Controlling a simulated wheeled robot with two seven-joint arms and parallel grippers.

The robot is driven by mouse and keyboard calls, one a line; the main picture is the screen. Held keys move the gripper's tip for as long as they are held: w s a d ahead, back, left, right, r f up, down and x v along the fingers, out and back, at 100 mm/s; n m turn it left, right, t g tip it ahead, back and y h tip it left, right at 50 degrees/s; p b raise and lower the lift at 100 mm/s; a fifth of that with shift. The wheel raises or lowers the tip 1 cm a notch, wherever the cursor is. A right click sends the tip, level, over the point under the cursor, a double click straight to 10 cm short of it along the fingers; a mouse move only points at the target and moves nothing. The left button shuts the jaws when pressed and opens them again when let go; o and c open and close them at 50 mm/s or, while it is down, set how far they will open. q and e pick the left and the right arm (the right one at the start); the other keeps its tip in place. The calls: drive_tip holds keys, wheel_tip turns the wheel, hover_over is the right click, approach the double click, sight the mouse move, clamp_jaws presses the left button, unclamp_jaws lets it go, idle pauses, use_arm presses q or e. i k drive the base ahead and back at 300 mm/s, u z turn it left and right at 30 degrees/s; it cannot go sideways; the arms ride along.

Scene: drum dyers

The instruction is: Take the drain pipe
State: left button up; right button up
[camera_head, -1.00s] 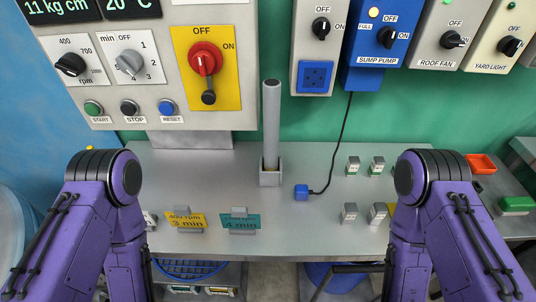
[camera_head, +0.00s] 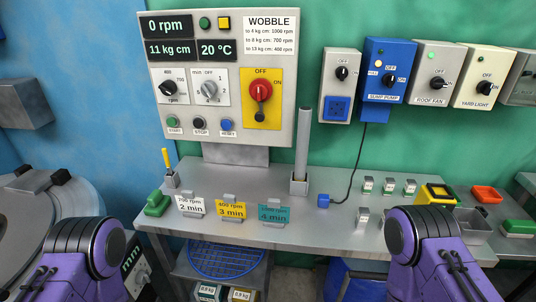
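A grey pipe (camera_head: 303,145), which looks like the drain pipe, stands upright in a square grey holder (camera_head: 299,184) on the bench, just right of the control panel. Its full length above the holder shows. My two purple arms come in at the lower left and lower right, both well apart from the pipe. Both grippers are out of the picture, so their state does not show.
The control panel (camera_head: 226,80) hangs behind the bench (camera_head: 330,222). A blue plug (camera_head: 323,201) with a black cord lies right of the pipe. Several cards, including a yellow one (camera_head: 231,208), stand in front. A round metal drum (camera_head: 50,225) is at left.

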sight(305, 113)
drive_tip(key=u, duration=0.7)
drive_tip(key=i, duration=0.55)
